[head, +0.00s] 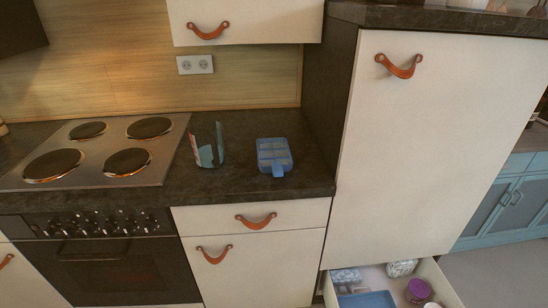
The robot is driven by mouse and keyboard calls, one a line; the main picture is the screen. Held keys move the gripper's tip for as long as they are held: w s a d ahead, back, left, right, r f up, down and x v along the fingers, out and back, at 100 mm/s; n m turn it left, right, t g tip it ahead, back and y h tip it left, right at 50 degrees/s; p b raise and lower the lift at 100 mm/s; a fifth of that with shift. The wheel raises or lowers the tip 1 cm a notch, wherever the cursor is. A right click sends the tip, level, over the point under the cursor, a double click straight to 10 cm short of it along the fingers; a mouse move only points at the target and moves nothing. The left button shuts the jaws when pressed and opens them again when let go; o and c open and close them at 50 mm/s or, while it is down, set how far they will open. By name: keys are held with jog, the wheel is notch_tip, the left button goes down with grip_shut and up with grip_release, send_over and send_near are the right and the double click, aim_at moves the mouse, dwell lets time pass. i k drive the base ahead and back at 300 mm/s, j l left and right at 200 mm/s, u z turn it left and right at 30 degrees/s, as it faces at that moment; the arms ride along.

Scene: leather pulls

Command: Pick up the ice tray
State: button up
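The blue ice tray (274,155) lies on the dark countertop (240,182), right of the stove and near the tall cabinet's side. It has several pale compartments and a blue tab at its front edge that points toward me. Nothing covers it. My gripper is not in view.
A teal, white and red packet-like item (208,148) stands just left of the tray. A stovetop (97,150) with several burners is further left. The tall white cabinet (425,140) rises at the right. An open drawer (440,283) with several items juts out below it.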

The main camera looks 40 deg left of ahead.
aim_at(274, 158)
jog(key=i, duration=0.3)
jog(key=i+u, duration=0.35)
jog(key=i, duration=0.15)
jog(key=i+l+u, duration=0.15)
jog(key=i+u, duration=0.15)
jog(key=i, duration=0.15)
